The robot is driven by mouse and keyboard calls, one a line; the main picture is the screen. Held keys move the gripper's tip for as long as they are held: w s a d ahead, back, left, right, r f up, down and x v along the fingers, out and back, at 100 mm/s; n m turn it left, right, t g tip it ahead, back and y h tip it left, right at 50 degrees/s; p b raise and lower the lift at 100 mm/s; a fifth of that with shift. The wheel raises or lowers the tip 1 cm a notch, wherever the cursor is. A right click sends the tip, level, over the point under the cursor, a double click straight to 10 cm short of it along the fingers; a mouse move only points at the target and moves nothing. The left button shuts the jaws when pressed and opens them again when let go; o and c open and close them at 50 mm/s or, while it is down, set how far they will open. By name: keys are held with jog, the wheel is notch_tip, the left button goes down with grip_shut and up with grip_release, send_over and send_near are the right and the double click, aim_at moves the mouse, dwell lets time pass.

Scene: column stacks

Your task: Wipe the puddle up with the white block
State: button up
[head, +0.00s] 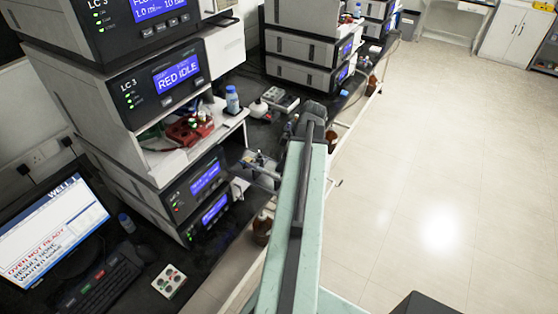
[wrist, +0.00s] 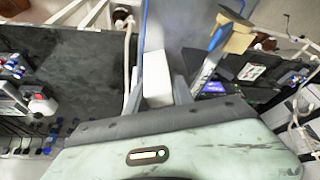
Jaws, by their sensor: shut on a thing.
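The block points away from the camera, over or near a dark benchtop. I cannot tell whether its far end touches the surface. I cannot make out the puddle in either view. In the head view my pale green arm reaches toward the bench and covers part of it. The block cannot be made out there.
In the head view, stacked instruments (head: 175,75) with blue screens line the dark bench. A blue-capped bottle (head: 232,100) stands on a shelf, and a monitor (head: 50,235) is at lower left. The floor (head: 440,150) is clear.

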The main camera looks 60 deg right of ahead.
jog(key=shift+s, duration=0.35)
jog(key=shift+s, duration=1)
jog(key=shift+w, duration=2.3)
notch_tip(320, 180, up, 9)
jog(key=p, duration=0.9)
jog(key=shift+r, duration=0.15)
